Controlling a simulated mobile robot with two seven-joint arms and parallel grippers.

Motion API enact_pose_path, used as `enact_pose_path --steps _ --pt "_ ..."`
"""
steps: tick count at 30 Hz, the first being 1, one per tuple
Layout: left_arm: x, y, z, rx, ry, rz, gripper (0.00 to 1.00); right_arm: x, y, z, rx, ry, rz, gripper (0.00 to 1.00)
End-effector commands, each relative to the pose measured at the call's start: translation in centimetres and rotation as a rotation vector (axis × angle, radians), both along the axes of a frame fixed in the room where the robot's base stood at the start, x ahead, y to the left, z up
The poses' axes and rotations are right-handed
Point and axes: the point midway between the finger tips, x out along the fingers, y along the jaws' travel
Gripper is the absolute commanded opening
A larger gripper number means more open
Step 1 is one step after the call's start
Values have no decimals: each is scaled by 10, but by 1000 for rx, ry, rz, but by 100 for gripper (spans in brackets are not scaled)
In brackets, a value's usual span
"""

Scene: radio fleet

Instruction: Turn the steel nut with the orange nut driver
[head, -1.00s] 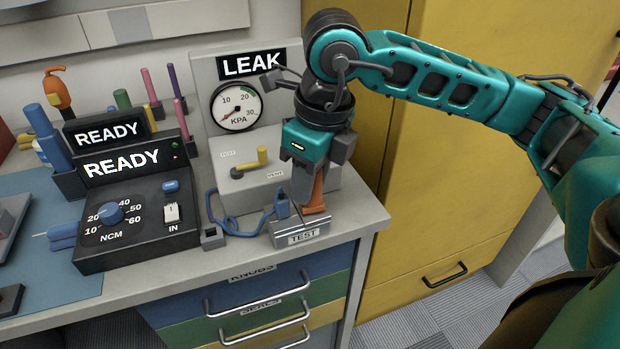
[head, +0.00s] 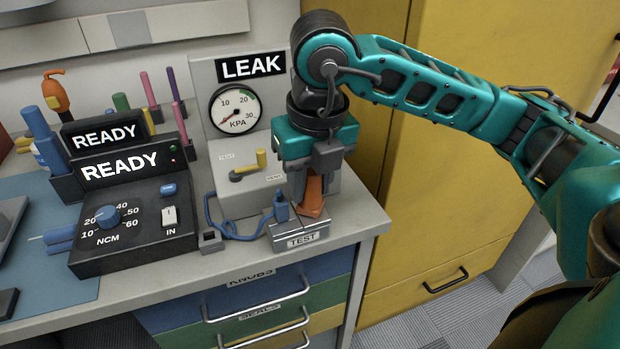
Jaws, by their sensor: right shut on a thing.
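My right gripper (head: 308,178) points down over the small grey TEST stand (head: 302,238) and is shut on an orange piece (head: 314,198). The orange piece shows below the fingers, with its lower end at the stand. The fingers hide much of it, so I cannot tell for sure that it is the orange nut driver. I cannot make out the steel nut. My left gripper is out of view.
A blue plug (head: 281,207) with a looping cable stands beside the gripper. The leak box (head: 240,190) with a yellow lever is behind. The black torque box (head: 130,230) and upright tools are left. A yellow cabinet (head: 450,180) is right.

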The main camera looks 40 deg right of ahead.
Motion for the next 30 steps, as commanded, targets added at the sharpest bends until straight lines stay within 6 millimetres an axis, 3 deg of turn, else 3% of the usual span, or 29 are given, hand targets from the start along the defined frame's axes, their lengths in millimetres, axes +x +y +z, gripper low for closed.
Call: enact_pose_path --steps 19,30 --pt "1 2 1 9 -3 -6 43 0 0 1 0 0 -48 0" --pt "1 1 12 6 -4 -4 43 0 0 16 1 -1 -47 0"
